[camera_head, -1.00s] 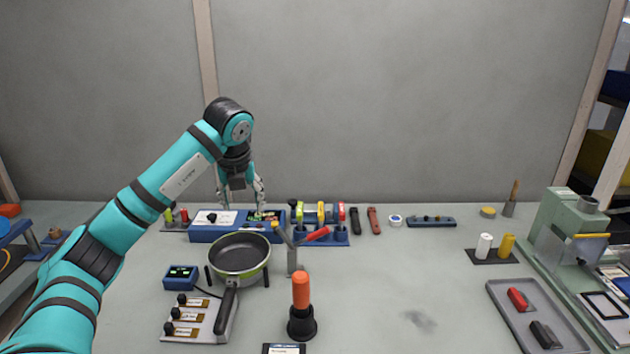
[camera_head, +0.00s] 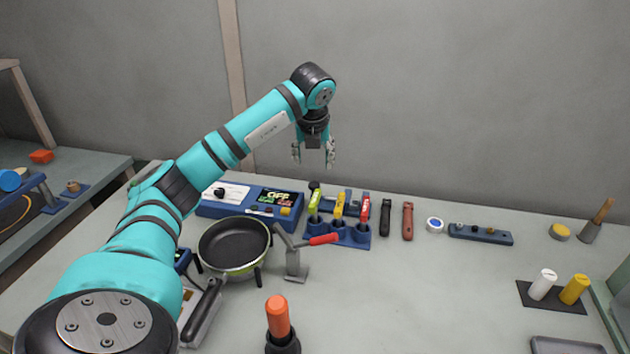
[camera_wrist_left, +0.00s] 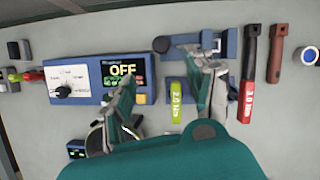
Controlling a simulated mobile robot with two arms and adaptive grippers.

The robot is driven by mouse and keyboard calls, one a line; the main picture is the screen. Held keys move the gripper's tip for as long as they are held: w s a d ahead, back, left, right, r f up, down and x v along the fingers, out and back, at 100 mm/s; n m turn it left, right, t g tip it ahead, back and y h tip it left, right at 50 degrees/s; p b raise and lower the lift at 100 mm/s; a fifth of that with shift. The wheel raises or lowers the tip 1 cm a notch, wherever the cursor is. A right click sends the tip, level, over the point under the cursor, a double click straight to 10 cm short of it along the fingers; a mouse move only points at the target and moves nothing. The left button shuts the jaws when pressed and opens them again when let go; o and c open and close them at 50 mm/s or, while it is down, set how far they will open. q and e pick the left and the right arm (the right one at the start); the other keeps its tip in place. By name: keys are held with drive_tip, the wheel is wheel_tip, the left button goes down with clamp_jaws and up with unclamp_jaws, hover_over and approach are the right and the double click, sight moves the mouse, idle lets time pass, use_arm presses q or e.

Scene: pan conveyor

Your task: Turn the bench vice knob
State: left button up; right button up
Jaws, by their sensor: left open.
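A blue vice-like fixture (camera_wrist_left: 188,42) with a round black knob (camera_wrist_left: 161,44) at its left end lies between and beyond my fingers in the left wrist view. My left gripper (camera_head: 313,160) is open and empty, pointing down above this area. Its spread fingers also show in the left wrist view (camera_wrist_left: 167,74), apart from the knob. My right gripper is out of view.
A blue control box (camera_head: 213,209) reading "OFF" stands left of the tools. A pan (camera_head: 234,246), a lever stand (camera_head: 296,262) and an orange-handled tool (camera_head: 278,318) are in front. Dark (camera_head: 386,217) and red-brown (camera_head: 407,221) handles lie right.

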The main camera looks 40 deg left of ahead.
sight(314, 185)
use_arm(q)
drive_tip(key=p+x, duration=0.1)
drive_tip(key=x, duration=1)
drive_tip(key=shift+w+f, duration=0.1)
drive_tip(key=shift+w, duration=0.1)
drive_tip(key=shift+w+a+f, duration=0.1)
drive_tip(key=shift+f, duration=0.3)
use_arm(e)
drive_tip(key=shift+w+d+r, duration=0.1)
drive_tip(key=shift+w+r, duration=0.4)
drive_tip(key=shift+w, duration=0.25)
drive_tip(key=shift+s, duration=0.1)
use_arm(q)
clamp_jaws()
